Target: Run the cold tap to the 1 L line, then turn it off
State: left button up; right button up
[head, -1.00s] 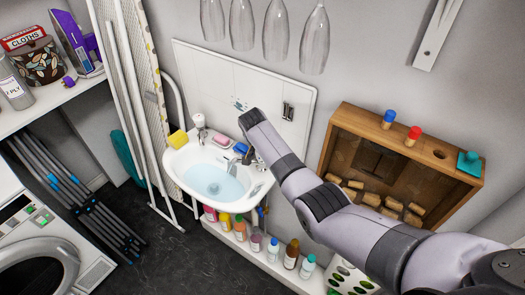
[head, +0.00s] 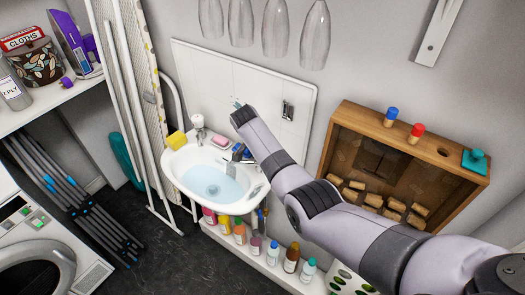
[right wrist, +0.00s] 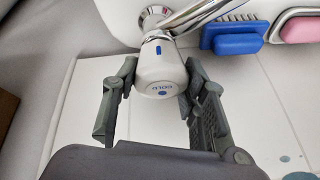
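In the head view the forearm hides most of the tap. The white basin (head: 176,185) holds pale blue water (head: 210,184). I cannot make out a 1 L line, or whether water is running. My left gripper is not in view.
A yellow sponge (head: 177,139), a pink soap (head: 221,142) and a blue item (right wrist: 231,38) lie on the basin's back edge. Bottles (head: 291,258) stand on a ledge below. A wooden cabinet (head: 375,115) is right, wine glasses (head: 275,28) hang above, and a folded ironing board (head: 125,90) stands left.

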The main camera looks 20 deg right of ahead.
jog(key=o, duration=0.5)
jog(key=shift+r, duration=0.1)
jog(key=v, duration=1.2)
